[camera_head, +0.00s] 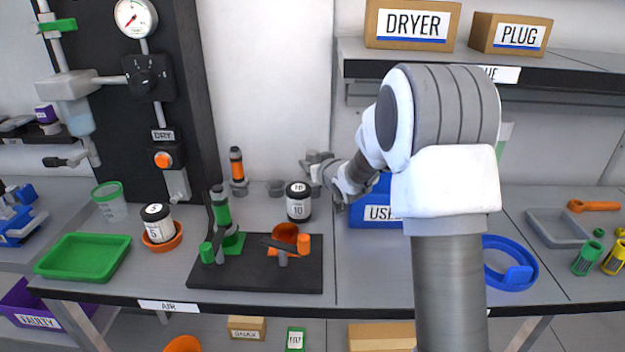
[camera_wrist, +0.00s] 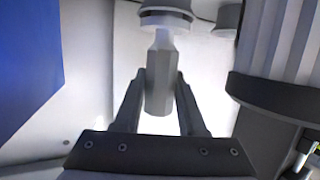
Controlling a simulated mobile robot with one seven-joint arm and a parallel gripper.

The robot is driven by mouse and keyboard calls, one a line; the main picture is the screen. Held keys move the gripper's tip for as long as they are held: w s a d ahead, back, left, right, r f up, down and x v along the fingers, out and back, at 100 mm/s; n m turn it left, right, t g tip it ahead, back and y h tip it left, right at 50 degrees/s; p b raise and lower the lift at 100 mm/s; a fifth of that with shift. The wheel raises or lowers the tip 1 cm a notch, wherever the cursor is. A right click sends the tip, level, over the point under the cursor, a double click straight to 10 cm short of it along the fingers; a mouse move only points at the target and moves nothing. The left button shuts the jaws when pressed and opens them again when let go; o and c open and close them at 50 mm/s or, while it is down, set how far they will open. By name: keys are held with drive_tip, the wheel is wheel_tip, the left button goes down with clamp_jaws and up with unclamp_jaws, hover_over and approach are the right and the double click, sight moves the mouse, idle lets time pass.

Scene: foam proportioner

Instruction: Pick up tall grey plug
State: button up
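The tall grey plug (camera_wrist: 160,85) shows in the wrist view, with a faceted grey body, a narrower pale neck and a wider collar with a dark ring at the top of the picture. My gripper (camera_wrist: 161,75) has one finger on each side of its body. The fingertips look very close to the plug on both sides; I cannot tell whether they press on it. In the head view my gripper (camera_head: 325,178) is over the back of the bench, left of the blue bin. Grey shapes (camera_head: 315,157) show at the gripper there, partly hidden by it.
The blue bin (camera_head: 370,215) is close right. A small grey piece (camera_head: 275,188) and an orange-black tool (camera_head: 238,170) are further left. A black board (camera_head: 230,275) with green and orange parts lies in front.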

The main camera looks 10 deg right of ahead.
clamp_jaws()
drive_tip(key=shift+r, duration=0.1)
